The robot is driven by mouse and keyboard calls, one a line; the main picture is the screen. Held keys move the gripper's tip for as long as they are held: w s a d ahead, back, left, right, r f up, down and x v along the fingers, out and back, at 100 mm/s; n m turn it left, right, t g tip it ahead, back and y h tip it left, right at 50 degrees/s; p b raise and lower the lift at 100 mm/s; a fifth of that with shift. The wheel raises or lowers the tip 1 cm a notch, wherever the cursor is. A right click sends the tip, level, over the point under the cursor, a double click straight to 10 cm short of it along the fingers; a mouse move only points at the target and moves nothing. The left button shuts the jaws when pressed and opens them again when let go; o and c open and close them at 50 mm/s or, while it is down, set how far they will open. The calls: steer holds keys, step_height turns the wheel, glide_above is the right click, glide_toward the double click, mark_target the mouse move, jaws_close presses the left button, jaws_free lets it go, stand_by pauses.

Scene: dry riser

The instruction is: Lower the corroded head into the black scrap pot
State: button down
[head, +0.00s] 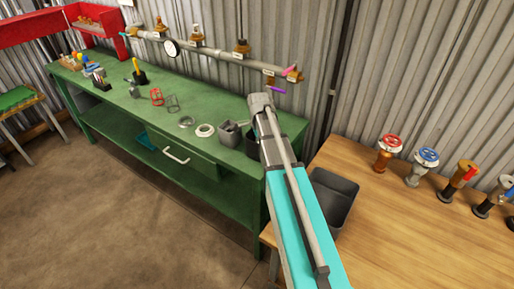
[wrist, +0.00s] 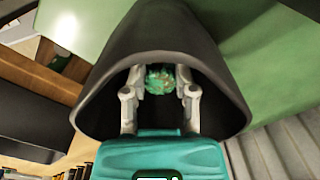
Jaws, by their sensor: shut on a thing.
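The corroded head (wrist: 160,80) is a crusty green lump in the wrist view. My gripper (wrist: 161,86) is shut on it, with one grey finger on each side. The black scrap pot (wrist: 160,38) surrounds the head and the fingers in the wrist view, and its dark wall rises beyond them. The head appears within the pot's mouth; whether it touches the bottom I cannot tell. In the head view the pot (head: 252,147) shows as a dark edge at the right end of the green bench, partly behind my arm. My gripper and the head are hidden there.
The green bench (head: 140,104) holds a grey container (head: 231,134), a white ring (head: 205,130) and small wire frames. A dark open bin (head: 334,192) stands on the wooden table (head: 400,235), near several valves. A pipe (head: 220,54) runs along the corrugated wall.

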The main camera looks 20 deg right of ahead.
steer(key=shift+c, duration=1.7)
jaws_free()
steer(key=shift+r, duration=0.1)
